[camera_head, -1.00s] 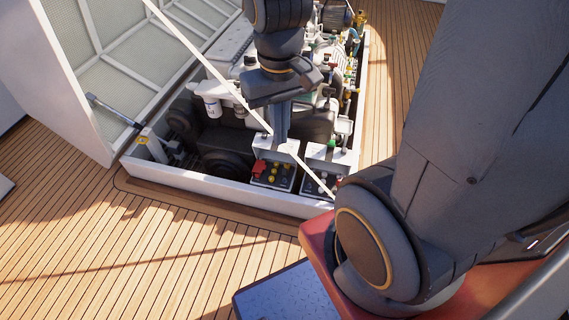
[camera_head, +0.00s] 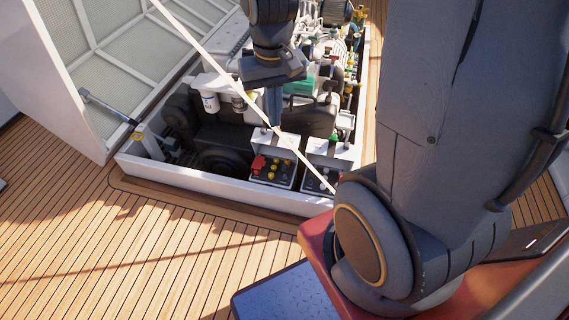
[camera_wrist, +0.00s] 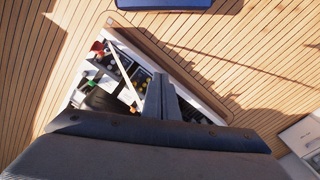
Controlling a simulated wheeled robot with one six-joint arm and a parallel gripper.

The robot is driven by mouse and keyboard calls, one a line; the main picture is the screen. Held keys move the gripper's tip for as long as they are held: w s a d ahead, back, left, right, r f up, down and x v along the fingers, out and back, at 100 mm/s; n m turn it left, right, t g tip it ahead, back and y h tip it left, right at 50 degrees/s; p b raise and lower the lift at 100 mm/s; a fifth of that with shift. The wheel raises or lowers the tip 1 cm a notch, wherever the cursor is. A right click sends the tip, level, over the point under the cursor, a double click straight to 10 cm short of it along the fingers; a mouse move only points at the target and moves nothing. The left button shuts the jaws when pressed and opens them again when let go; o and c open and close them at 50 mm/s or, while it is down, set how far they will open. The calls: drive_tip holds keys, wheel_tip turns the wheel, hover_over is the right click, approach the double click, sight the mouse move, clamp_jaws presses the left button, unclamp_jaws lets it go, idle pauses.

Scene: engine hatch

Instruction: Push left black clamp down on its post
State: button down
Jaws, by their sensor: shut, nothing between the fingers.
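The left battery box (camera_head: 272,172) in the head view has a dark top with a red clamp (camera_head: 258,164) at its left and several yellow caps. I cannot clearly make out the left black clamp or its post; both are too small or merge with the dark top. My gripper (camera_head: 273,123) points down with its fingers together and empty, above and behind the left box, near the top of its white back panel (camera_head: 277,143). In the wrist view the gripper (camera_wrist: 160,80) hides part of the boxes behind it.
A second battery box (camera_head: 326,178) stands just to the right. A pale diagonal strut (camera_head: 225,80) crosses in front of my gripper. The white hatch rim (camera_head: 205,188) encloses the engine bay, and the raised hatch lid (camera_head: 120,65) stands left. Open wooden deck (camera_head: 130,250) lies in front.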

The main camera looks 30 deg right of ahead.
drive_tip(key=w+d+f+m+b, duration=0.2)
drive_tip(key=w+d+f+b, duration=0.15)
drive_tip(key=w+f, duration=0.45)
drive_tip(key=w+d+f+m+b, duration=0.1)
drive_tip(key=w+d+f+b, duration=0.2)
drive_tip(key=w+f+b, duration=0.45)
drive_tip(key=m+b, duration=0.3)
drive_tip(key=b, duration=0.4)
hover_over(285, 165)
drive_tip(key=w+d, duration=0.1)
drive_tip(key=w, duration=0.1)
wheel_tip(285, 165, down, 22)
drive_tip(key=shift+s+r+h, duration=0.15)
drive_tip(key=shift+s+h, duration=0.05)
drive_tip(key=shift+h, duration=0.1)
drive_tip(key=shift+d, duration=0.1)
drive_tip(key=f+b, duration=0.1)
drive_tip(key=f, duration=0.3)
drive_tip(key=f+b, duration=0.1)
drive_tip(key=f, duration=0.3)
drive_tip(key=f+b, duration=0.1)
drive_tip(key=f, duration=0.3)
drive_tip(key=shift+s+a+f, duration=0.3)
drive_tip(key=shift+s+f, duration=0.1)
drive_tip(key=shift+s+a+f, duration=0.15)
drive_tip(key=shift+f, duration=0.15)
drive_tip(key=shift+s+a, duration=0.1)
